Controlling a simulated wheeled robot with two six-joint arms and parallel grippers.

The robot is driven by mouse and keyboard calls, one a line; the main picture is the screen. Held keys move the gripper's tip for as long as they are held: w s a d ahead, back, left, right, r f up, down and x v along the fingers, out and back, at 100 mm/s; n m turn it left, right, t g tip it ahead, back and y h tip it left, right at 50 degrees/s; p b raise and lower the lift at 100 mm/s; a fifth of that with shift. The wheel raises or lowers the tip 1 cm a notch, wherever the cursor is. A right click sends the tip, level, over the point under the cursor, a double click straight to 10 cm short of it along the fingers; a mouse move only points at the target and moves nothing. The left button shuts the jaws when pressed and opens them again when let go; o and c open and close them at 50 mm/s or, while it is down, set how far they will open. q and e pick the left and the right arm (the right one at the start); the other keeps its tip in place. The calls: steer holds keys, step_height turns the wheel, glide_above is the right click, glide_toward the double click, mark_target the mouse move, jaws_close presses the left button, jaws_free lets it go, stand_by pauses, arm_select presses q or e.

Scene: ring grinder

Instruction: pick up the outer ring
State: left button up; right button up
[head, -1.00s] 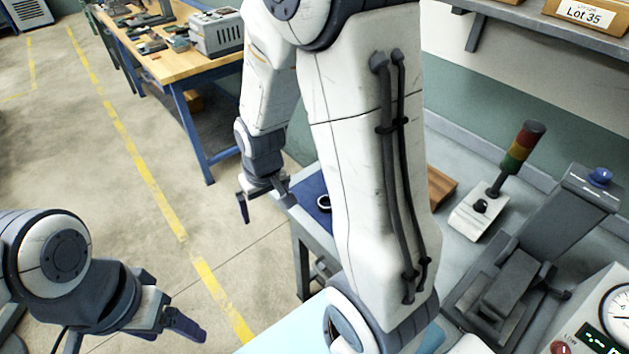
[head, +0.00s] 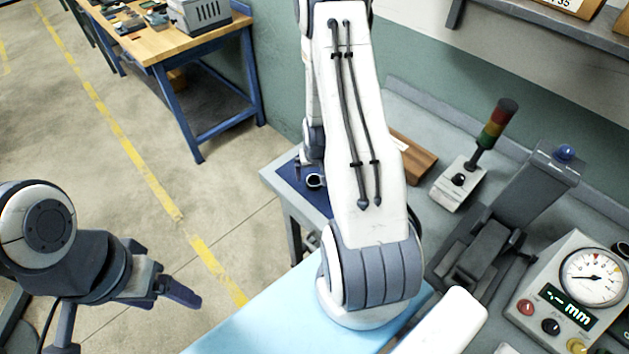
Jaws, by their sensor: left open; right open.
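A small dark ring with a pale centre, which looks like the outer ring (head: 315,187), lies on the blue mat (head: 320,204) at the far left corner of the grey bench. My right gripper (head: 303,172) is open, just beside and behind the ring in the picture. It is partly hidden by my own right arm, and I cannot tell whether it touches the ring. My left gripper (head: 172,284) is open and empty over the floor at the lower left.
A wooden block (head: 410,160), a signal-light box (head: 459,184), a grey press-like fixture (head: 510,215) and a gauge box (head: 570,290) stand on the bench to the right. A wooden-topped workbench (head: 160,40) is at the back left. Open floor lies between.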

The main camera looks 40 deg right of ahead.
mark_target(314, 183)
steer(key=p+x, duration=0.2)
steer(key=x, duration=0.1)
steer(key=shift+d+f, duration=0.15)
steer(key=shift+f, duration=0.1)
steer(key=shift+w+d+f, duration=0.1)
steer(key=shift+w+f, duration=0.1)
steer(key=shift+f, duration=0.5)
steer(key=c, duration=1.5)
steer(key=shift+c, duration=0.3)
steer(key=shift+r, duration=0.1)
